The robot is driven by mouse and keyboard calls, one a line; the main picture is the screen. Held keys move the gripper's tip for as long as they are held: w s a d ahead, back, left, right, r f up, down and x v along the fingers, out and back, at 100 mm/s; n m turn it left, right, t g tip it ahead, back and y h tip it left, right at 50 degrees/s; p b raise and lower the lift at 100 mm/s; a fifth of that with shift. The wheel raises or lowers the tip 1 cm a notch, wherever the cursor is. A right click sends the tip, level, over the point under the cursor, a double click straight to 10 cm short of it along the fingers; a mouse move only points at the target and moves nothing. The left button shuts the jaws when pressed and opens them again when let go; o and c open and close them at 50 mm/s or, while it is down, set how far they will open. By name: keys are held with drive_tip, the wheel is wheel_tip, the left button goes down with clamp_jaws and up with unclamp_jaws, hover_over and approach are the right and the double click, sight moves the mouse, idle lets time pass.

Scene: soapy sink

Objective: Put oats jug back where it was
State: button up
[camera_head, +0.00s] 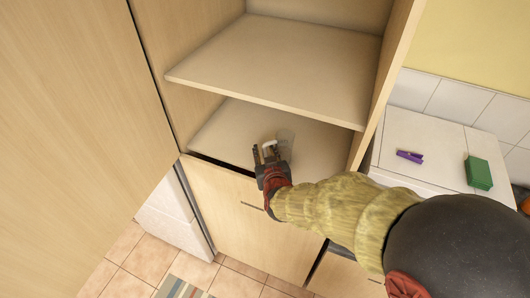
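My gripper (267,154) reaches into the open cabinet, just above the front part of the lower shelf (230,125). A small whitish piece (269,144) shows at its fingertips. A faint, see-through shape (287,137) stands just beyond and to the right of the fingers; it may be the oats jug, with the whitish piece as its handle or rim. It is too small and pale to be sure. I cannot tell whether the fingers are closed on it or only beside it.
An upper shelf (280,65) spans the cabinet above the gripper and is bare where visible. The cabinet's right side wall (385,75) is close to my arm. A white counter (425,145) at right holds a purple clip (409,156) and a green block (478,173).

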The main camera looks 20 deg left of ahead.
drive_tip(key=shift+r, duration=0.2)
drive_tip(key=shift+s+r, duration=0.1)
drive_tip(key=shift+s, duration=0.15)
drive_tip(key=v, duration=1.1)
drive_tip(key=shift+s+d+p, duration=0.2)
drive_tip(key=shift+p, duration=0.1)
drive_tip(key=shift+r, duration=0.1)
drive_tip(key=s+d+r+m+g+h, duration=0.1)
drive_tip(key=s+d+r, duration=0.15)
drive_tip(key=d, duration=0.55)
drive_tip(key=s+d+r+m+g+h, duration=0.2)
drive_tip(key=d+r, duration=0.1)
drive_tip(key=d, duration=0.5)
drive_tip(key=s+d+r+m+g+h, duration=0.1)
drive_tip(key=s+d+r, duration=0.15)
drive_tip(key=d, duration=0.55)
drive_tip(key=s+d+r+m+g+h, duration=0.1)
drive_tip(key=s+d+m+g+h, duration=0.1)
drive_tip(key=s+d, duration=0.6)
drive_tip(key=shift+s+d+m, duration=0.3)
drive_tip(key=shift+d, duration=0.35)
